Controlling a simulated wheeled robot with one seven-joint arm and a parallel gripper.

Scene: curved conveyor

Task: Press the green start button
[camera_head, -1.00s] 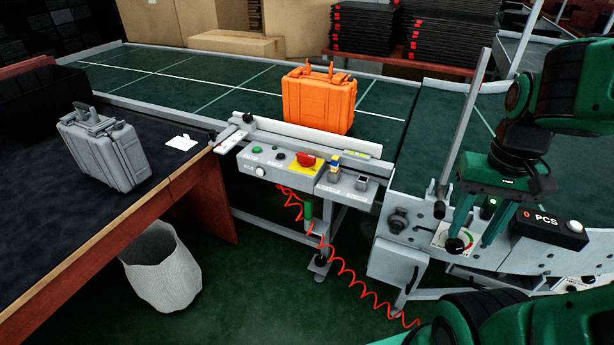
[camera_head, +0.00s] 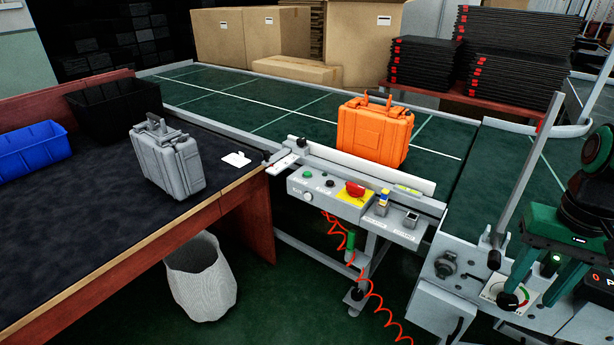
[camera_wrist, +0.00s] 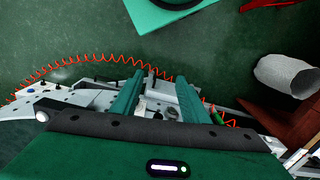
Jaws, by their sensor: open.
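The green start button (camera_head: 308,175) is a small round button at the upper left of the grey control panel (camera_head: 322,199) on the conveyor's front edge. A red emergency knob on a yellow plate (camera_head: 354,191) sits to its right. My gripper (camera_head: 528,298) is at the right edge of the head view, well to the right of the panel, fingers pointing down over the machine front. In the wrist view its two green fingers (camera_wrist: 158,98) are apart with nothing held between them. I cannot make out the green button in the wrist view.
An orange case (camera_head: 374,132) stands on the green conveyor (camera_head: 250,112) behind the panel. A grey case (camera_head: 168,160) stands on the dark table (camera_head: 80,230) at left. A white bin (camera_head: 201,278) and a coiled red cable (camera_head: 376,291) are below. An upright post (camera_head: 527,165) rises near my gripper.

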